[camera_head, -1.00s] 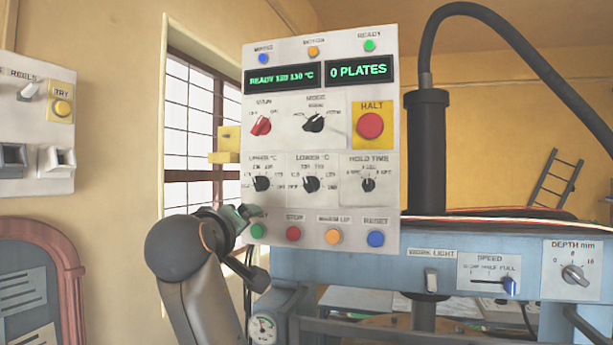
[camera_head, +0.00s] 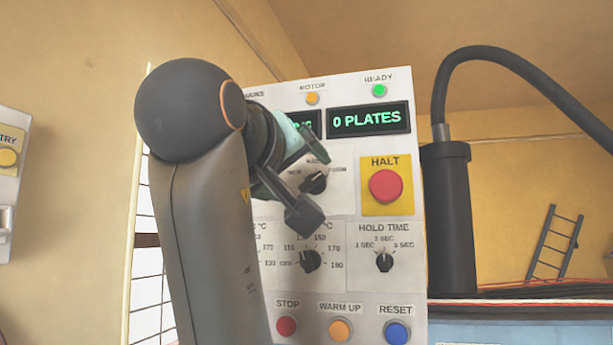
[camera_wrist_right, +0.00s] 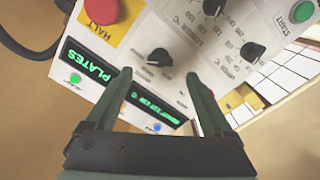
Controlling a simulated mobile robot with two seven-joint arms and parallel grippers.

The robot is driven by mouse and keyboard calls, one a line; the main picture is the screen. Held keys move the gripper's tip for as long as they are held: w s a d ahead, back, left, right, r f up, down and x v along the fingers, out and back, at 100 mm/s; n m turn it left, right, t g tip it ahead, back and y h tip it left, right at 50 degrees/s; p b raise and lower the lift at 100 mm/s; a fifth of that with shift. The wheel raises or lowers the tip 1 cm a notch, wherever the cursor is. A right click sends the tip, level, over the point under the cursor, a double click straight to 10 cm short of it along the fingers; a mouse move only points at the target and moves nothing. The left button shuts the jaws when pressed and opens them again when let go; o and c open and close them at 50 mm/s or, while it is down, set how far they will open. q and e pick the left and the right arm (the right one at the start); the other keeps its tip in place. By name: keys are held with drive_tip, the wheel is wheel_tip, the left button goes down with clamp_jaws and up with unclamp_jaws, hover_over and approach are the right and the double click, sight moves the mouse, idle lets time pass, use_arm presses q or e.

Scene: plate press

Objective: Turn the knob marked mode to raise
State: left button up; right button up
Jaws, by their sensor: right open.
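The mode knob (camera_head: 315,182) is a black pointer knob on the white panel, left of the HALT button. Its pointer slants toward the upper right in the head view. The lettering around it is partly hidden by a finger and too blurred to read surely. In the right wrist view the same knob (camera_wrist_right: 160,57) appears upside down, just beyond the fingertips and between them. My right gripper (camera_head: 312,188) is open and empty in front of the panel, its fingers above and below the knob. It also shows in the wrist view (camera_wrist_right: 160,76). No contact is visible. My left gripper is out of view.
The red HALT button (camera_head: 386,186) sits close right of the knob. The plates display (camera_head: 368,117) is above, the lower temperature knob (camera_head: 310,260) below, and the hold time knob (camera_head: 384,262) lower right.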

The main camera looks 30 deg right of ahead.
sight(313, 182)
drive_tip(key=p+x, duration=0.1)
drive_tip(key=x, duration=0.6)
drive_tip(key=shift+a, duration=0.1)
drive_tip(key=c, duration=1.4)
drive_tip(key=shift+o, duration=0.2)
drive_tip(key=shift+n, duration=0.5)
drive_tip(key=n+b, duration=0.1)
drive_tip(key=n, duration=0.3)
drive_tip(key=shift+n, duration=0.4)
drive_tip(key=shift+r+n+b, duration=0.15)
drive_tip(key=shift+n+b, duration=0.55)
drive_tip(key=shift+n, duration=1.9)
